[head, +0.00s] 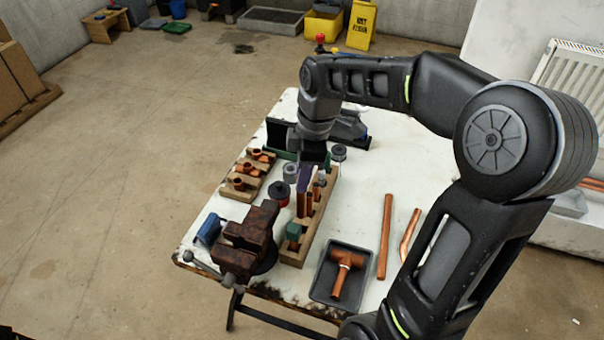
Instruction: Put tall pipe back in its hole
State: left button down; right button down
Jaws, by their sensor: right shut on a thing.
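My right gripper (305,176) points down over the long wooden block (318,224) on the white table. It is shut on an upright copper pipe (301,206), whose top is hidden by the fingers. The pipe's lower end is at the block; I cannot tell whether it is in a hole or just in front of one. Other short copper pieces (316,190) stand close beside it in the block. A green piece (293,231) stands at the block's near end. My left gripper is not in view.
A rusty vise (248,240) stands left of the block. A dark tray (320,290) with a copper tee (341,272) is at the front. A straight copper pipe (385,237) and a bent one (409,236) lie at right. A wooden rack (240,186) holds copper fittings.

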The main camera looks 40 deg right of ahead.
aim_at(303, 202)
notch_tip(303, 202, down, 5)
jog(key=b, duration=0.3)
jog(key=shift+r, duration=0.35)
jog(key=shift+f, duration=0.3)
jog(key=shift+b, duration=0.3)
jog(key=shift+f+b, duration=0.4)
jog(key=shift+f, duration=0.3)
jog(key=shift+f+b, duration=1.1)
jog(key=shift+f, duration=0.25)
